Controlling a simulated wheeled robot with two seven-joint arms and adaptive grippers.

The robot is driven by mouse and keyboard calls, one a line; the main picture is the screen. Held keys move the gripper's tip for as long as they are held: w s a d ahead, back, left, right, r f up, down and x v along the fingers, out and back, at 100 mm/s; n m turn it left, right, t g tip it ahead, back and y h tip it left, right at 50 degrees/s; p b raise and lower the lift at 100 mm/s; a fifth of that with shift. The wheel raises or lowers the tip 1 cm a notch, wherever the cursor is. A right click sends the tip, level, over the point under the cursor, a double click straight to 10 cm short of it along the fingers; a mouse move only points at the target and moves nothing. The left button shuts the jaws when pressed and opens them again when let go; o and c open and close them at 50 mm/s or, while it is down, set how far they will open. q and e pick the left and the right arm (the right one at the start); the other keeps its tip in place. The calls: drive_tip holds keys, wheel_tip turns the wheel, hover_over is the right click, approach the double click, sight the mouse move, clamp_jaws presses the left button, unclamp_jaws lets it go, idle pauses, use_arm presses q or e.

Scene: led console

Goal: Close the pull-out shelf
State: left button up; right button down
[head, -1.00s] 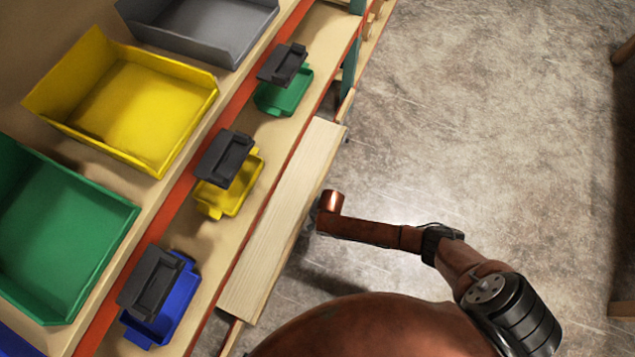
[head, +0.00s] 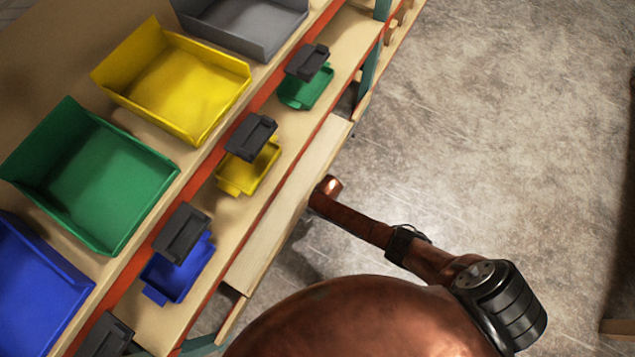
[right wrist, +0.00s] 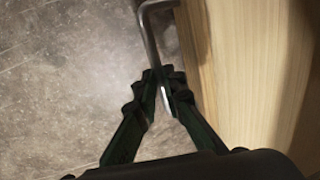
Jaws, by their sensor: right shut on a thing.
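The pull-out shelf is a pale wooden board (head: 286,212) at the edge of the rack in the head view. It sticks out a little beyond the rack's front edge. In the right wrist view its wooden face (right wrist: 245,60) fills the right side. A bent metal handle (right wrist: 149,38) stands off the shelf's edge. My right gripper (right wrist: 167,88) is shut on this handle. In the head view my right arm reaches to the shelf's outer edge, and its fingers are hidden there. My left gripper is out of view.
Large grey, yellow (head: 178,82), green (head: 95,175) and blue bins stand on the rack's upper level. Small green, yellow (head: 248,168) and blue trays sit below, each by a dark holder. Open concrete floor (head: 510,130) lies to the right.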

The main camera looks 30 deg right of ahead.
drive_tip(key=shift+w+r, duration=0.2)
drive_tip(key=shift+w, duration=0.25)
drive_tip(key=c, duration=2.1)
unclamp_jaws()
drive_tip(key=shift+a+f, duration=0.1)
drive_tip(key=shift+f, duration=0.1)
drive_tip(key=shift+o, duration=0.4)
drive_tip(key=shift+s, duration=0.15)
drive_tip(key=shift+s, duration=0.1)
wheel_tip(320, 180, up, 12)
drive_tip(key=s+d, duration=0.1)
drive_tip(key=shift+s, duration=0.4)
drive_tip(key=shift+f, duration=0.15)
